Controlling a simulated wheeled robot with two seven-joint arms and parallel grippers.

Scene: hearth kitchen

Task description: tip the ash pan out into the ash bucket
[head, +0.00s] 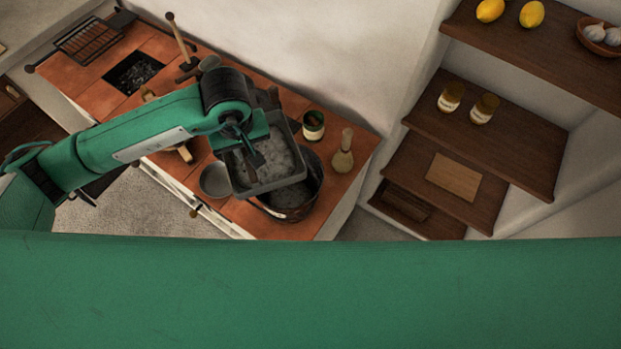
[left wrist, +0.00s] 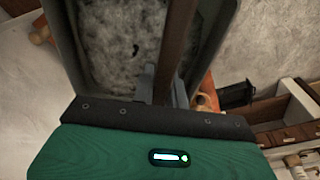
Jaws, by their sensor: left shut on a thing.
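The ash pan (head: 283,181) is a grey rectangular pan with pale grey ash in it. My left gripper (head: 254,158) is shut on the pan's handle and holds the pan over the ash bucket (head: 299,212). The bucket is a dark round vessel on the tiled top, partly hidden under the pan, with grey stuff showing inside. In the left wrist view the ash pan (left wrist: 75,50) fills the upper middle, ash still lying in it, and a brown bar runs between the fingers of the left gripper (left wrist: 165,85). My right gripper is not in view.
A grey bowl (head: 215,180) stands left of the pan on the terracotta-tiled top (head: 250,218). A green tin (head: 313,127) and a brush (head: 343,152) stand behind and right. A square grate opening (head: 134,73) lies far left. Wooden shelves (head: 490,130) with jars rise at right.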

